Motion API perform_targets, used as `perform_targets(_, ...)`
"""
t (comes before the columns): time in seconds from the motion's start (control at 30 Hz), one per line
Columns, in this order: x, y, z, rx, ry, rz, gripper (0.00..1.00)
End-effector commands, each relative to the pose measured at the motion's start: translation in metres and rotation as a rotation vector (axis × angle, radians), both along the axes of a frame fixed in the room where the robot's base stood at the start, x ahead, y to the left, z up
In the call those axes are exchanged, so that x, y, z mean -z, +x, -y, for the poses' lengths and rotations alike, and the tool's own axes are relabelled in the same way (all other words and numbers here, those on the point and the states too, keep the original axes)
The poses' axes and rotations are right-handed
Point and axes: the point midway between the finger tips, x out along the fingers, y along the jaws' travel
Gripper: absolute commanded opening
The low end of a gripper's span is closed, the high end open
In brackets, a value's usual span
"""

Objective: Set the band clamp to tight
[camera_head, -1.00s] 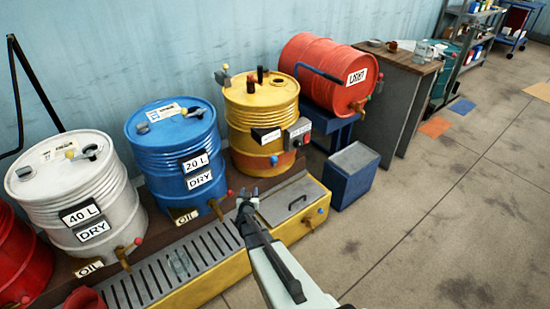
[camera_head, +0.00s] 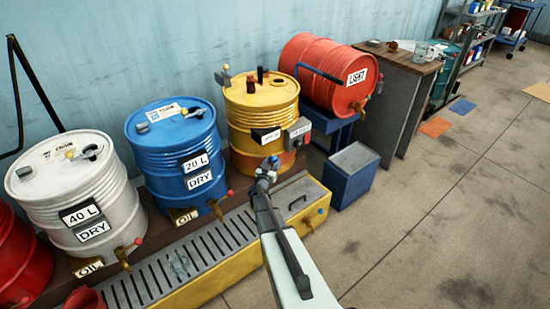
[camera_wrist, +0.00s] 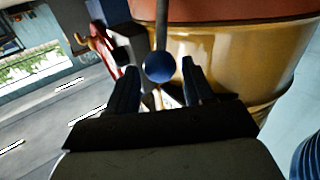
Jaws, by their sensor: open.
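The yellow drum (camera_head: 236,115) has an orange-red band (camera_head: 246,163) around its lower part, also along the top of the wrist view (camera_wrist: 230,11). A blue ball knob (camera_head: 274,160) on a thin rod stands at the band's front, likely the clamp's lever. In the wrist view the ball (camera_wrist: 159,67) is between my two dark fingers, near their tips. My gripper (camera_wrist: 160,80) is open and does not visibly grip the ball. In the head view my gripper (camera_head: 267,170) is at the drum's front, partly hiding the lever's lower part. The clamp's setting cannot be read.
A grey control box (camera_head: 299,132) with a red button is on the drum's right side. The blue drum (camera_head: 165,150) is at left, the horizontal red drum (camera_head: 318,70) at right. A slotted drip tray (camera_head: 170,265) lies below. Bare floor (camera_head: 440,230) is at right.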

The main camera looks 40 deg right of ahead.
Motion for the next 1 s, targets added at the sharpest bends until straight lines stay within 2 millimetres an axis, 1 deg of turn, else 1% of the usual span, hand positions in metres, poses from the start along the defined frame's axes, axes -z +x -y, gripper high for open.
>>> perform_targets(0.03,0.001,0.007,0.009,0.001,0.000,0.001,0.52)
perform_targets(0.1,0.001,0.013,0.018,0.002,0.000,0.001,0.52)
perform_targets(0.3,0.001,0.025,0.034,0.000,0.001,0.001,0.52)
perform_targets(0.5,0.000,0.029,0.041,0.000,0.000,0.000,0.52)
perform_targets(0.77,0.000,0.029,0.042,0.000,0.000,0.000,0.52)
perform_targets(0.87,0.000,0.029,0.042,0.000,0.000,0.000,0.44)
perform_targets(1.0,0.000,0.029,0.042,0.000,0.000,0.000,0.31)
